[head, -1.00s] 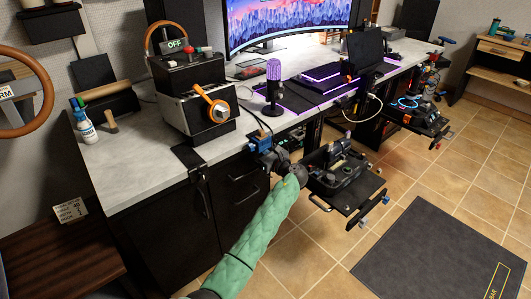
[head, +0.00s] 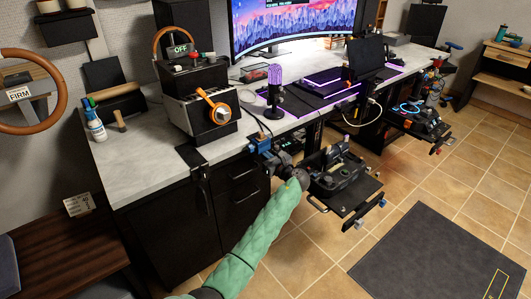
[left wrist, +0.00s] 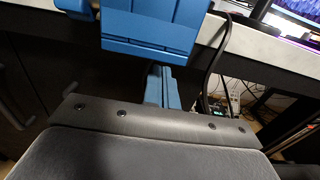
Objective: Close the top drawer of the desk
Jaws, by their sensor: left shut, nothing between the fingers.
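The desk (head: 140,170) is a long grey-topped one with a black cabinet on its left part. The cabinet's right section has dark drawer fronts with bar handles; the top drawer (head: 243,175) looks flush or nearly so, and I cannot tell if a gap remains. My left gripper (head: 262,144), with blue fingers, is shut and empty at the desk's front edge, just right of the top drawer. In the left wrist view the blue gripper (left wrist: 150,35) is in front of the desk edge, with drawer handles (left wrist: 22,118) to its left. My right gripper is not in view.
A black equipment tray (head: 345,190) juts out to the right of my gripper. A throttle box (head: 200,105), microphone (head: 274,90) and monitor (head: 295,25) stand on the desk. The tiled floor in front is open, with a dark mat (head: 430,255).

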